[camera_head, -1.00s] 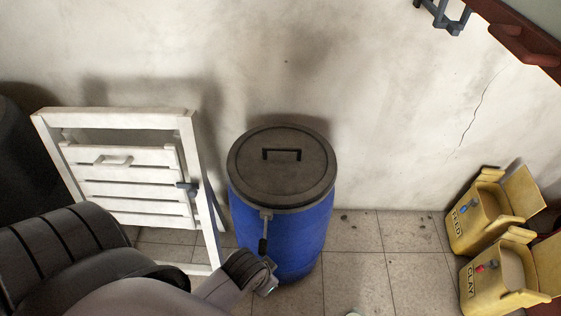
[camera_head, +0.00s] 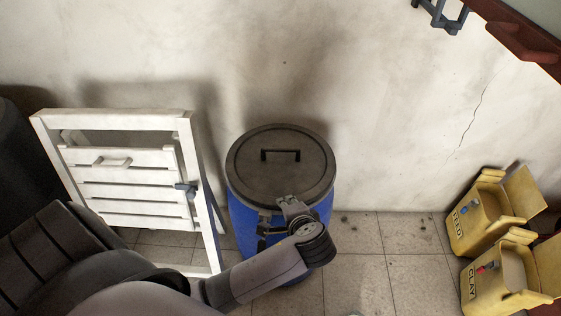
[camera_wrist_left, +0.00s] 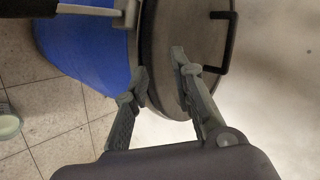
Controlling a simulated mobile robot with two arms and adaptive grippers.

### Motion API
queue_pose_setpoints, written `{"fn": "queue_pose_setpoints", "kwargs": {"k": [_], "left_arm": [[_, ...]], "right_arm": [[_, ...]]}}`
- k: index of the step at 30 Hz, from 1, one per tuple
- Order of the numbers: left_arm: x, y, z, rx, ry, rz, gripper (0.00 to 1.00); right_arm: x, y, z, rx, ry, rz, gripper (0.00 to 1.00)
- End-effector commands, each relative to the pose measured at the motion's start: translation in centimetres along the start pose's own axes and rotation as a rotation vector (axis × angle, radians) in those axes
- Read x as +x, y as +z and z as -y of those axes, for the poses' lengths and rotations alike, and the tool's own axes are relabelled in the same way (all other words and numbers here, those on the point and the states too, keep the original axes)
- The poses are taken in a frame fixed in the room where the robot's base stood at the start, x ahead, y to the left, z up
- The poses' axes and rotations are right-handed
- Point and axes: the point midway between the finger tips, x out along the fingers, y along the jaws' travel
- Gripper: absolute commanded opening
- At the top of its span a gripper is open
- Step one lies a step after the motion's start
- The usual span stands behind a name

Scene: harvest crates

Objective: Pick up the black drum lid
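The black drum lid (camera_head: 255,165) lies flat on the blue drum (camera_head: 243,222), with a dark bar handle (camera_head: 281,152) standing on its middle. In the left wrist view the lid (camera_wrist_left: 165,35) and its handle (camera_wrist_left: 230,42) show beside the blue drum side (camera_wrist_left: 85,50). My left gripper (camera_head: 289,203) is at the front edge of the lid, well short of the handle. Its two fingers (camera_wrist_left: 160,72) are apart with nothing clearly held between them. Whether they touch the lid is unclear. A lever with a black grip (camera_wrist_left: 28,32) juts from the rim. My right gripper is out of view.
A white slatted wooden frame (camera_head: 188,140) leans left of the drum. Two yellow boxes marked FEED (camera_head: 463,232) and CLAY (camera_head: 475,290) stand at the right. The wall is close behind the drum. Tiled floor (camera_head: 385,245) is clear between drum and boxes.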

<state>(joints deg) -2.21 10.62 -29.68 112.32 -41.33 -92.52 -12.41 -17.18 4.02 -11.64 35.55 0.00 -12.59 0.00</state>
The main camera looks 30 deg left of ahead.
Motion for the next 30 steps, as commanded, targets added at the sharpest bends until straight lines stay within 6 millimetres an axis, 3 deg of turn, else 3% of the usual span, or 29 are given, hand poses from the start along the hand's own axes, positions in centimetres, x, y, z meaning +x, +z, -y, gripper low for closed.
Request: {"fn": "queue_pose_setpoints", "kwargs": {"k": [1,3,6,11,24,30], "left_arm": [[0.4,-1.7,2.0,0.055,-0.101,0.003,0.23],[0.4,-3.2,4.2,0.113,-0.215,0.012,0.23],[0.3,-4.5,6.1,0.162,-0.317,0.024,0.23],[1.6,-4.9,7.6,0.184,-0.364,0.032,0.23],[10.0,-4.9,10.6,0.18,-0.359,0.031,0.23],[11.5,-4.9,11.1,0.179,-0.357,0.029,0.23]], "right_arm": [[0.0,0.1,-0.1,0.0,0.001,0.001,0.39],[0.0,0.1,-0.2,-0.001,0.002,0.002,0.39],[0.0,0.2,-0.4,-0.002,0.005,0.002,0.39],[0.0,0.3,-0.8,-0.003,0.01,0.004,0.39],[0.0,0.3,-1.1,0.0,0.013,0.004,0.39],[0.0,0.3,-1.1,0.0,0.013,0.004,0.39]]}}
